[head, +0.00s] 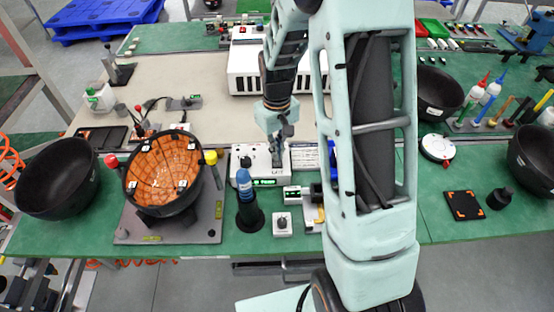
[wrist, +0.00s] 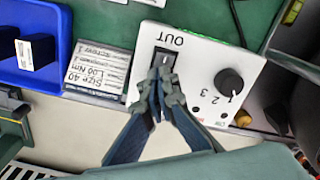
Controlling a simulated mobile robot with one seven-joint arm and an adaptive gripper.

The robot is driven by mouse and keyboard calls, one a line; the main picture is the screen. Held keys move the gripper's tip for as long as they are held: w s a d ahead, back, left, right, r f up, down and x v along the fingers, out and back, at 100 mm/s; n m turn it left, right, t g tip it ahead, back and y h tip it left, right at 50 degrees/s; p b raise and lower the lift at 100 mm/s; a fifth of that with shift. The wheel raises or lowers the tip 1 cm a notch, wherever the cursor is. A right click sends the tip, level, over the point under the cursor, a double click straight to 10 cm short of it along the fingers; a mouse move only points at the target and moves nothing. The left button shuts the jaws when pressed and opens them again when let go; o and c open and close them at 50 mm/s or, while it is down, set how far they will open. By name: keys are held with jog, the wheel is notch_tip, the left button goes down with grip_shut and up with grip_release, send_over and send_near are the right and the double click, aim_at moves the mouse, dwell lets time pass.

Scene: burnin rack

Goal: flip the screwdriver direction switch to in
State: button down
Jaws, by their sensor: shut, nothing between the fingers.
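The white screwdriver controller (head: 240,155) stands on the green bench mat behind the blue electric screwdriver (head: 244,184), which sits upright in a black holder. In the wrist view the controller's top (wrist: 207,58) shows a black rocker switch (wrist: 165,60) with OUT printed upside down beyond its far end. My gripper (wrist: 163,78) is shut and empty, its fingertips over the near end of the switch. They hide that end and any label there; I cannot tell whether they touch. In the head view my gripper (head: 276,158) points down at the controller.
A black knob (wrist: 229,80) marked 1, 2, 3 is right of the switch. A Size 40 label card (wrist: 97,70) and a blue tray (wrist: 58,18) lie to the left. A black bowl with orange lining (head: 163,172) stands left of the controller.

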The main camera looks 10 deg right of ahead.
jog(key=shift+r+p, duration=2.15)
jog(key=shift+r, duration=1.25)
jog(key=shift+w, duration=0.1)
